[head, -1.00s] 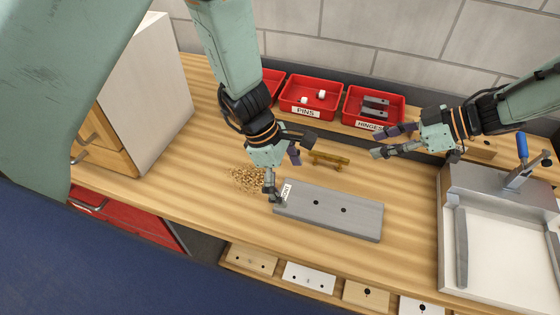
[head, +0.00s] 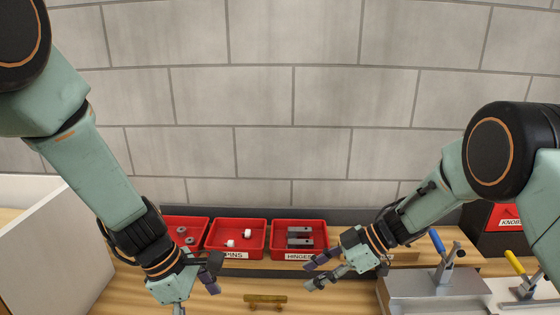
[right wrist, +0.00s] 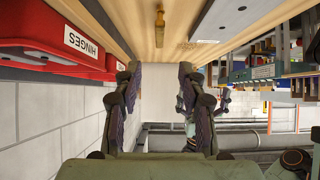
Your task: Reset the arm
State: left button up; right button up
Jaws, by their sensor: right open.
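My right gripper (head: 308,273) hangs in front of the red hinges bin in the head view, its fingers spread and nothing between them. In the right wrist view its two fingers (right wrist: 158,84) stand apart with an empty gap. My left gripper (head: 196,292) is at the lower left of the head view, in front of the pins bin. Its fingers look spread and empty, though the lower one is cut by the frame edge. Both grippers are above the wooden bench (head: 130,291). A brass handle (head: 265,299) lies on the bench between them.
Red bins with washers (head: 183,230), pins (head: 237,254) and hinges (head: 300,226) line the wall (head: 260,120). A grey fixture (head: 435,285) with a blue-handled clamp (head: 437,243) stands right. A pale cabinet (head: 60,250) stands left.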

pick_arm(q)
jog(key=x, duration=1.2)
jog(key=shift+a, duration=0.1)
pick_arm(e)
jog(key=x, duration=0.5)
pick_arm(q)
jog(key=shift+r, duration=0.1)
pick_arm(e)
jog(key=shift+d, duration=0.1)
